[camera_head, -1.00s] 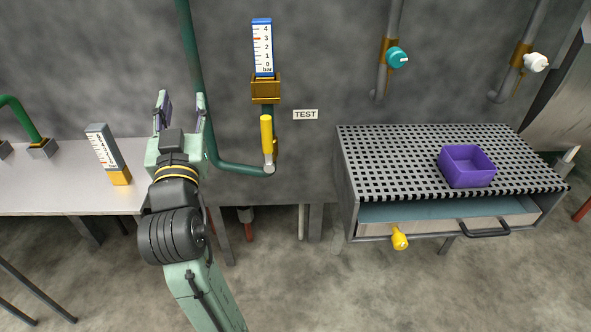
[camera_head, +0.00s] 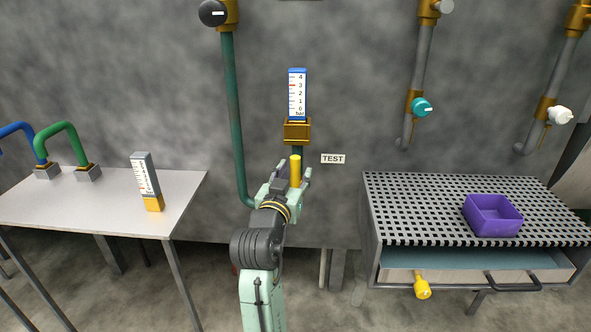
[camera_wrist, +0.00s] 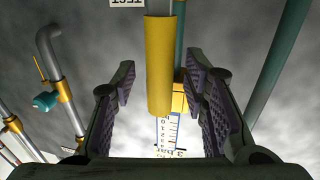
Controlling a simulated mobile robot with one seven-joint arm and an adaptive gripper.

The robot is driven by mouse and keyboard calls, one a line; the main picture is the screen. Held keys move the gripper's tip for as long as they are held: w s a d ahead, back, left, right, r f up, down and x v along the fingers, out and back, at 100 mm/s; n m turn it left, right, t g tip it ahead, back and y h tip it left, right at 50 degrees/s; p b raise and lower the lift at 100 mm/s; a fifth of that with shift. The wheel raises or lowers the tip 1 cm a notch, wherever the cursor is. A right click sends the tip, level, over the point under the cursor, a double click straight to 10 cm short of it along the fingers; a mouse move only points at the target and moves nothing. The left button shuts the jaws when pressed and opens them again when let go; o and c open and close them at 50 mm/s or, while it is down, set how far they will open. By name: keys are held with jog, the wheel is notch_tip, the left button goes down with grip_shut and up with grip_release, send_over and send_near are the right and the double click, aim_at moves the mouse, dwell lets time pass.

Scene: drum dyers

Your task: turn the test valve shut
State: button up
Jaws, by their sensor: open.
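The test valve's yellow lever handle (camera_head: 295,170) stands upright on the green pipe, below the blue-topped gauge (camera_head: 297,95) and left of the TEST sign (camera_head: 333,159). My gripper (camera_head: 290,176) is open, its fingers on either side of the handle in the head view. In the wrist view the yellow handle (camera_wrist: 159,65) runs between the two open fingers (camera_wrist: 162,105), with gaps on both sides. I cannot tell how deep the handle lies between them. The valve's lower body is hidden behind my gripper.
A perforated bench (camera_head: 420,205) with a purple bin (camera_head: 493,215) and a yellow-knobbed drawer stands at right. A table (camera_head: 100,205) with a loose gauge (camera_head: 148,182) stands at left. Teal (camera_head: 421,107) and white (camera_head: 558,115) valves are on the wall at right.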

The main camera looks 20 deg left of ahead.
jog(key=shift+w, duration=0.7)
jog(key=shift+c, duration=0.5)
grip_shut()
